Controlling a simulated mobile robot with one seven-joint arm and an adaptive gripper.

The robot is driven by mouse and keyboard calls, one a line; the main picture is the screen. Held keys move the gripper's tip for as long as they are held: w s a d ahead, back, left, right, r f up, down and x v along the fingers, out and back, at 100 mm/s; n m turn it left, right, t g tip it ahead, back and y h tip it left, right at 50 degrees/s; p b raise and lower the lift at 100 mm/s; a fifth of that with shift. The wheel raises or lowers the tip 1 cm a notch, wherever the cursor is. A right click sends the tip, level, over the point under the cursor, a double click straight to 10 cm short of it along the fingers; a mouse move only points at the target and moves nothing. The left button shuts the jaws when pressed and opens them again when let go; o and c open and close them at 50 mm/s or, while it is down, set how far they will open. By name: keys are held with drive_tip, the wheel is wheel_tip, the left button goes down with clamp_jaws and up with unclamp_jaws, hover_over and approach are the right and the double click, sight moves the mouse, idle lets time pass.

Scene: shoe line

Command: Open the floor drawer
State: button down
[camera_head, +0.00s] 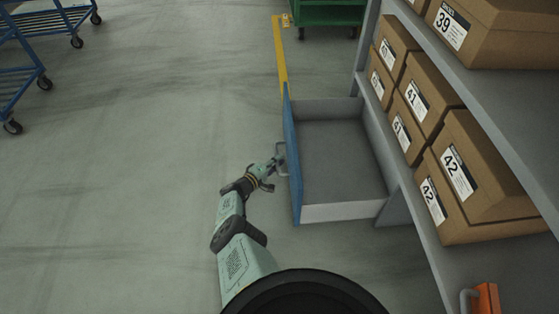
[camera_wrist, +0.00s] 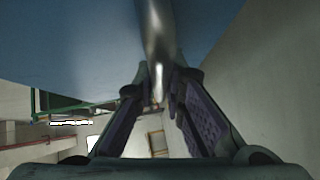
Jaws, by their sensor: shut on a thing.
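The floor drawer (camera_head: 340,165) stands pulled well out from under the shelf, and its grey inside looks empty. Its blue front (camera_head: 292,160) faces left and fills the upper part of the wrist view (camera_wrist: 70,45). A metal bar handle (camera_head: 281,160) sits on that front. My gripper (camera_head: 277,163) is at the handle from the left side. In the wrist view, my gripper's fingers (camera_wrist: 158,100) are closed around the handle bar (camera_wrist: 155,30). The exact contact at the fingertips is dark and partly hidden.
A grey shelf (camera_head: 432,225) with several brown shoe boxes (camera_head: 470,165) stands right of the drawer. An orange thing (camera_head: 487,298) with a handle is at the lower right. A blue cart (camera_head: 45,20) and a green cart (camera_head: 328,14) stand farther back. The floor left of the drawer is clear.

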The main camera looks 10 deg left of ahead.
drive_tip(key=c, duration=1.7)
unclamp_jaws()
drive_tip(key=shift+o, duration=0.2)
drive_tip(key=shift+a, duration=0.1)
